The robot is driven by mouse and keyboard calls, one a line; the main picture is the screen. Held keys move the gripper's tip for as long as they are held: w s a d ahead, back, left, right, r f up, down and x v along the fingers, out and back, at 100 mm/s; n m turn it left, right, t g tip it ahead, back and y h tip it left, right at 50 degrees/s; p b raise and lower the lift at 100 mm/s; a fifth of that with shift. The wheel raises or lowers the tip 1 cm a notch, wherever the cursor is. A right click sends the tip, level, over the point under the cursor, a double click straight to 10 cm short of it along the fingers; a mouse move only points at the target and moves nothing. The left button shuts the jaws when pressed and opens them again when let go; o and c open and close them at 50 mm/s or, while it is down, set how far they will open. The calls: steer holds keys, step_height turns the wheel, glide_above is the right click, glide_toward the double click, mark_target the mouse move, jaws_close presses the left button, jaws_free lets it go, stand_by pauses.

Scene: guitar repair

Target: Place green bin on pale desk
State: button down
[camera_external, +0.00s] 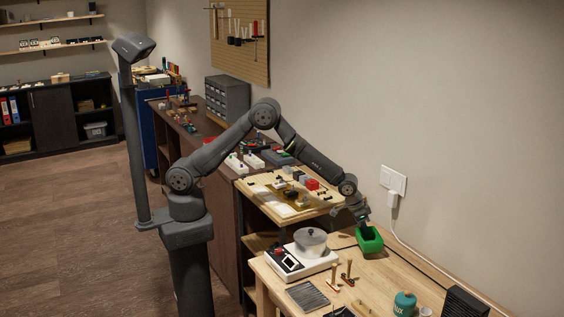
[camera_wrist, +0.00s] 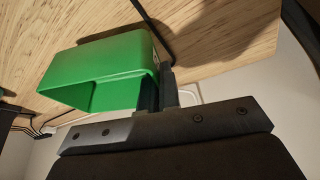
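The green bin (camera_external: 370,240) is by the back edge of the pale wooden desk (camera_external: 385,275), close to the wall. In the wrist view the green bin (camera_wrist: 90,82) is left of centre, in front of a pale wood surface (camera_wrist: 215,30). My gripper (camera_external: 362,224) reaches down to the bin. In the wrist view its two dark fingers (camera_wrist: 158,92) are close together at the bin's right wall, one on either side, shut on that wall. I cannot tell whether the bin's underside touches the desk.
A white scale-like device (camera_external: 290,262) with a round pot (camera_external: 310,240) stands left of the bin. Small hammer-like tools (camera_external: 347,272), a teal jar (camera_external: 404,303) and a black box (camera_external: 464,303) are further forward. A white cable (camera_external: 405,245) hangs from the wall socket.

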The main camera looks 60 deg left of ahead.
mark_target(364, 237)
steer(key=shift+f, duration=1.3)
steer(key=shift+f, duration=0.15)
steer(key=c, duration=1.7)
jaws_free()
steer(key=v, duration=1.2)
steer(key=x, duration=1.2)
steer(key=shift+r, duration=0.2)
